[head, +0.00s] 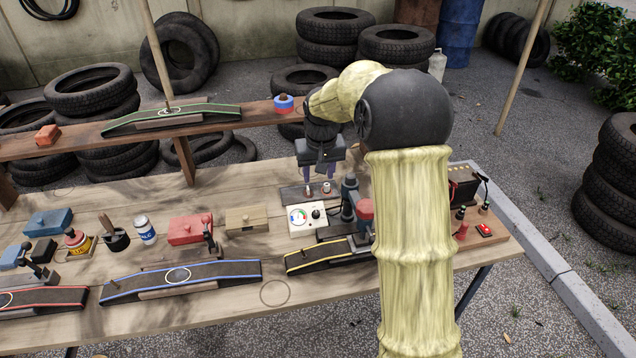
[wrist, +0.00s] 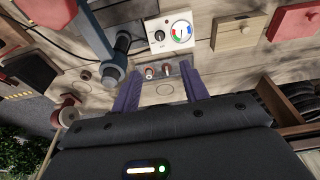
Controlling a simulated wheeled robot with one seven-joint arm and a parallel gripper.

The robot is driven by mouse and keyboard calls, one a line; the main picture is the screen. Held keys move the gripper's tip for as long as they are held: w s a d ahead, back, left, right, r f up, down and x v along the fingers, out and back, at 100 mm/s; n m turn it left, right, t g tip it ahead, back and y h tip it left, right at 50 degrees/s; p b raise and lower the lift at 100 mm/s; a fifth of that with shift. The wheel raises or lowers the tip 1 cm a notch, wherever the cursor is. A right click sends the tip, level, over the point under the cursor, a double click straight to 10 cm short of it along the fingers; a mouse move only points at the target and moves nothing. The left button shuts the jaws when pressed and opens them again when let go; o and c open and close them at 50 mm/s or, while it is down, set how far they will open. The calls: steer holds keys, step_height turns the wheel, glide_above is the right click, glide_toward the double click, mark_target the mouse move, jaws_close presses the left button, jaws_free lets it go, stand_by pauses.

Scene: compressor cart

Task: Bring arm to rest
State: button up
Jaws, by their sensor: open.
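My gripper (head: 319,172) points down over the back right part of the wooden workbench (head: 240,258). In the wrist view its two purple fingers (wrist: 160,92) are apart, with nothing between them. Beyond the fingertips is a dark plate (head: 292,195) with small metal-and-red fittings (wrist: 157,71). I cannot tell whether the fingertips touch anything. My arm, in a pale yellow sleeve, rises at the right of the head view and hides part of the bench.
A white gauge box (head: 301,217) and a blue-grey compressor post with a red part (head: 365,210) stand close to my gripper. A shelf board (head: 75,143) runs behind the bench. A battery (head: 463,187) sits at right. The bench front around a drawn circle (head: 275,292) is clear.

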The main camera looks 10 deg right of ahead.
steer(key=shift+r, duration=0.2)
stand_by(0.3)
steer(key=s+r+p, duration=0.3)
steer(key=s+p, duration=0.4)
steer(key=s, duration=1.9)
steer(key=shift+s, duration=0.2)
